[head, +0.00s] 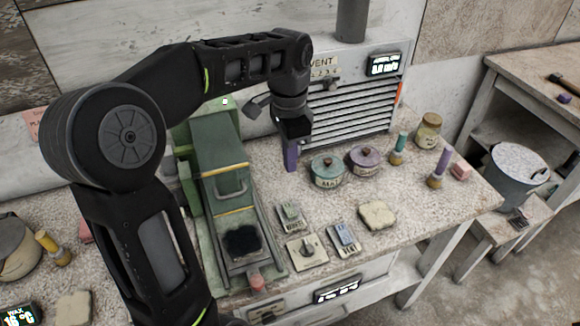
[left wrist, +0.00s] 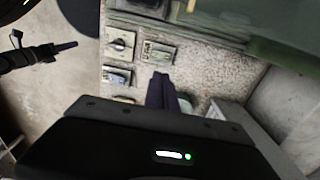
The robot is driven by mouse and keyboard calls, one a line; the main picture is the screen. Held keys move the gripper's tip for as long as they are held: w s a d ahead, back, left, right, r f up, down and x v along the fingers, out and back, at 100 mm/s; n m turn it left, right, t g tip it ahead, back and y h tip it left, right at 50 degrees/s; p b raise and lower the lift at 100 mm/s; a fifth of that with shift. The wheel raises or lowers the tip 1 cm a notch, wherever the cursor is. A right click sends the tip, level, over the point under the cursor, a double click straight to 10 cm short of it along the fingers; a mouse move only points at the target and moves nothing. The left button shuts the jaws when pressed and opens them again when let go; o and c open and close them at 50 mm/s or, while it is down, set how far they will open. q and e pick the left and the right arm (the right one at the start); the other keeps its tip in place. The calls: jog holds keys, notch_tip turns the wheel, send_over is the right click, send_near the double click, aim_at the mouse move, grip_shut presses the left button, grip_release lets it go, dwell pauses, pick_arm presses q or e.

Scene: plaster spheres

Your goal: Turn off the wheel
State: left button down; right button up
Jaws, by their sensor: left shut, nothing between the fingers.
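A green machine (head: 222,165) with a handled hood stands on the bench, a dark round patch (head: 241,242) at its front end. I cannot make out a turning wheel. A square plate with a small lever switch (head: 307,250) lies on the bench right of the machine's front; it also shows in the left wrist view (left wrist: 120,43). My left gripper (head: 291,160) is shut and empty, its purple fingers pointing down behind the switch plate, beside the hood and apart from both. Its fingers show in the left wrist view (left wrist: 165,92).
Labelled blocks (head: 290,215) and (head: 344,239) sit beside the switch plate. A teal lidded pot (head: 327,171) and a purple lidded pot (head: 365,160) stand right of the gripper. A louvred vent unit (head: 350,105) is behind. A pale sponge-like block (head: 377,214) lies at right.

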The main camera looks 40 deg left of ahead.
pick_arm(q)
jog(key=n, duration=0.6)
jog(key=n+p, duration=0.1)
jog(key=n, duration=0.5)
jog(key=a+n+g+h, duration=0.1)
jog(key=n, duration=0.5)
jog(key=shift+w+a, duration=0.1)
jog(key=shift+w, duration=0.1)
jog(key=b, duration=0.5)
send_near(291, 213)
jog(key=f, duration=0.6)
jog(key=shift+s+d+f, duration=0.3)
jog(key=shift+d+f, duration=0.1)
